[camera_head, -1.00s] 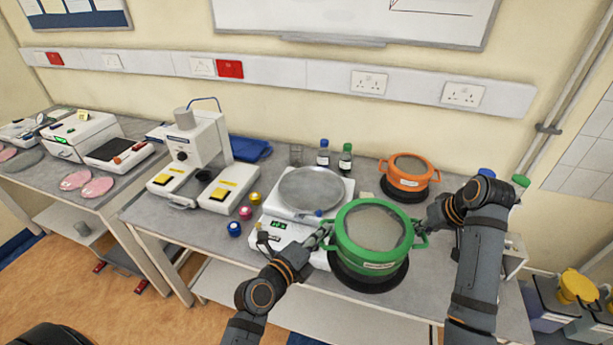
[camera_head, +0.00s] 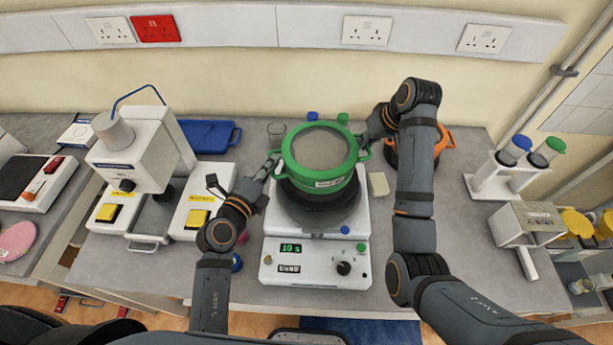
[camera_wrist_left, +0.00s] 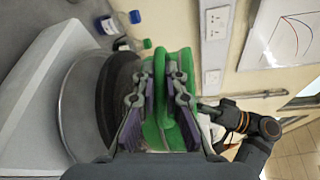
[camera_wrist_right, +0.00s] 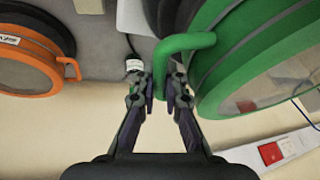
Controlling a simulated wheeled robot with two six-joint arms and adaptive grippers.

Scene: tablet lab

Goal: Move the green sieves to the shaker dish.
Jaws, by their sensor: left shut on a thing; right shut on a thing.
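The green sieves (camera_head: 318,172), a round stack with two side handles and a dark lower part (camera_head: 318,197), are held level over the shaker dish (camera_head: 346,221). In the left wrist view the dish (camera_wrist_left: 74,105) lies beside the dark part; whether they touch I cannot tell. My left gripper (camera_head: 268,167) is shut on the left handle, and its fingers (camera_wrist_left: 160,80) straddle the green rim area in its wrist view. My right gripper (camera_head: 366,147) is shut on the right handle, which shows between its fingers (camera_wrist_right: 160,90).
The white shaker (camera_head: 312,265) has a lit display. Orange sieves (camera_head: 443,138) stand right, partly behind my right arm. A microscope-like device (camera_head: 145,155) stands left. Bottles (camera_head: 312,117) stand behind the dish. A tube rack (camera_head: 490,178) and a grey-white box (camera_head: 527,222) are at right.

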